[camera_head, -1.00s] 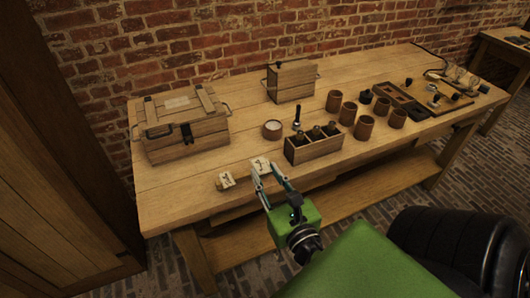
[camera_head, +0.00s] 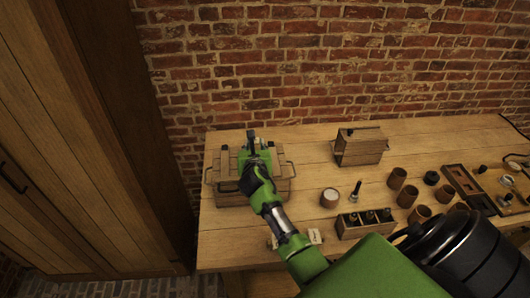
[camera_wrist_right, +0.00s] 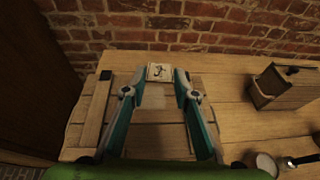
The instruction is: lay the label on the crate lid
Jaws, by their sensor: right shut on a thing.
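My right gripper (camera_wrist_right: 160,76) is shut on the label (camera_wrist_right: 160,70), a small pale square with a dark mark, held at the fingertips in the right wrist view. In the head view the right gripper (camera_head: 252,138) is above the wooden crate (camera_head: 230,198) at the left of the bench, and the label is hard to make out there. The crate lid (camera_wrist_right: 160,142) lies below the fingers in the wrist view, with a paler patch (camera_wrist_right: 197,98) on it. The height of the label over the lid is hard to judge. My left gripper is not in view.
A wooden box (camera_head: 360,148) stands right of the crate. A round pale-topped jar (camera_head: 330,198), a rack of jars (camera_head: 364,222) and several brown cups (camera_head: 397,178) stand farther right. Another pale marked piece (camera_head: 314,237) lies near the front edge. A brick wall rises behind.

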